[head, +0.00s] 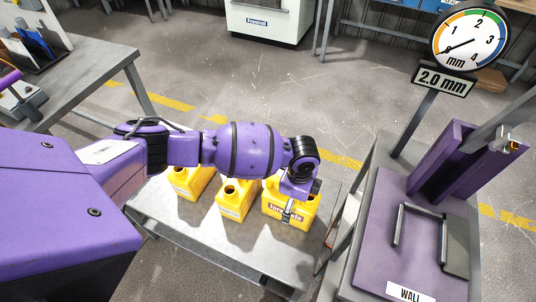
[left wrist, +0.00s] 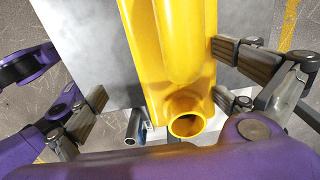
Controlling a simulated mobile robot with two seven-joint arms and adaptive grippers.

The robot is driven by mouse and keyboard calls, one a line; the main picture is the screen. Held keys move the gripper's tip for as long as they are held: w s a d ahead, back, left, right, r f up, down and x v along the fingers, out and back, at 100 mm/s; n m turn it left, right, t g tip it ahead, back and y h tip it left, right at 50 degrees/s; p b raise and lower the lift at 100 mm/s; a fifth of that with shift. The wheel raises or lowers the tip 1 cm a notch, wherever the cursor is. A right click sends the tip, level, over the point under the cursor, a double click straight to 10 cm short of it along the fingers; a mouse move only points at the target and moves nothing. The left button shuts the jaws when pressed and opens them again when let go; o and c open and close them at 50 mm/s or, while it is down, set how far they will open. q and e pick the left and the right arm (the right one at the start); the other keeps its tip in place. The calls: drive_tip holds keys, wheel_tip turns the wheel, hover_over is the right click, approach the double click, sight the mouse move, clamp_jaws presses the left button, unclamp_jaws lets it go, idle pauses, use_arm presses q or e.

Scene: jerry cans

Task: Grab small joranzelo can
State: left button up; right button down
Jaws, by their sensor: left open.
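Three yellow cans stand in a row on a low grey table (head: 250,262): a left can (head: 190,183), a middle can (head: 233,203) and a right can (head: 292,212). The right can's red-and-white label is partly hidden by my gripper; its visible letters fit joranzelo. My left gripper (head: 289,208) is over that right can. In the left wrist view a yellow can (left wrist: 172,60) with a round open spout lies between the spread fingers of my left gripper (left wrist: 160,85). The right fingers are close beside it; the left ones are apart from it. My right gripper is not in view.
A wall-thickness gauge (head: 470,42) reading 2.0 mm stands over a grey bench with a purple panel (head: 415,235) and handle at right. Another grey table (head: 80,90) is at upper left. A white cabinet (head: 268,18) stands behind open floor.

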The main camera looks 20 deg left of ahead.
use_arm(q)
drive_tip(key=f, duration=0.4)
drive_tip(key=shift+s+d, duration=0.3)
drive_tip(key=shift+s, duration=0.1)
drive_tip(key=shift+w+a, duration=0.1)
drive_tip(key=shift+a, duration=0.05)
drive_tip(key=c, duration=1)
drive_tip(key=shift+r, duration=0.1)
drive_tip(key=shift+w, duration=0.15)
